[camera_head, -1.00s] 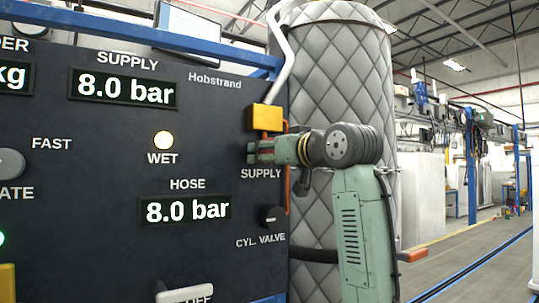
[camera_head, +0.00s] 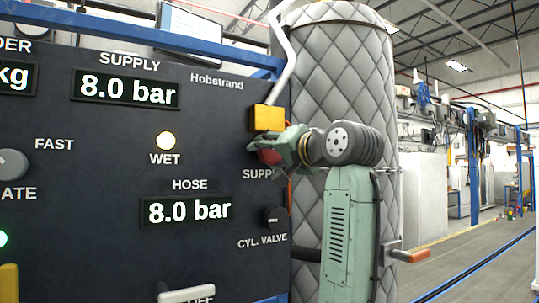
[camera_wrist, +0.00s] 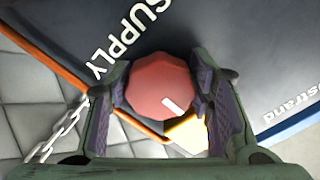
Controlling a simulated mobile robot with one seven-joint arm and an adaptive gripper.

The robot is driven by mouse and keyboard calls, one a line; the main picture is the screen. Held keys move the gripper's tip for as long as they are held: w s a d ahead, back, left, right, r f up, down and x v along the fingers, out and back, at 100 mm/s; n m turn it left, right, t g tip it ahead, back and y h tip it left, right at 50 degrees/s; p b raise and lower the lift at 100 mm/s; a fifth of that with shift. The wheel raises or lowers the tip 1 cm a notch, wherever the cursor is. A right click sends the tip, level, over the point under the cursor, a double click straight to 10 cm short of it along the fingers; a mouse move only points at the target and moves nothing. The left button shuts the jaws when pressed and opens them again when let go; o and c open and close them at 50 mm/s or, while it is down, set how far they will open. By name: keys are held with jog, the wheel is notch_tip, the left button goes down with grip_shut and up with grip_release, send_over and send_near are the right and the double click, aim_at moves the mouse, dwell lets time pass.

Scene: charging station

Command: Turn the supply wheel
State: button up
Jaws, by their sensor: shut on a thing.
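The supply wheel is a red faceted knob (camera_wrist: 158,84) with a white mark, seen in the wrist view between my gripper's two fingers (camera_wrist: 160,95). In the head view a red part of the wheel (camera_head: 270,156) shows behind my gripper (camera_head: 264,148), just above the SUPPLY label and below a yellow block (camera_head: 267,118). My gripper is shut on the wheel. Its fingers are on opposite sides of the knob. The supply display (camera_head: 125,90) reads 8.0 bar and the hose display (camera_head: 187,210) reads 8.0 bar.
A black cylinder valve knob (camera_head: 274,217) sits below the wheel on the dark panel (camera_head: 100,140). A quilted grey cylinder (camera_head: 340,70) stands behind my arm. An orange-handled lever (camera_head: 412,256) sticks out at the right. A chain (camera_wrist: 62,130) hangs near the wheel.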

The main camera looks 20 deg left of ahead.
jog(key=shift+r, duration=0.1)
dwell(0.3)
jog(key=o, duration=1.2)
jog(key=shift+c, duration=0.2)
jog(key=shift+s+d, duration=0.1)
jog(key=shift+s+d, duration=0.15)
jog(key=shift+d, duration=0.05)
jog(key=v, duration=0.7)
jog(key=shift+d+f, duration=0.15)
jog(key=shift+f, duration=0.05)
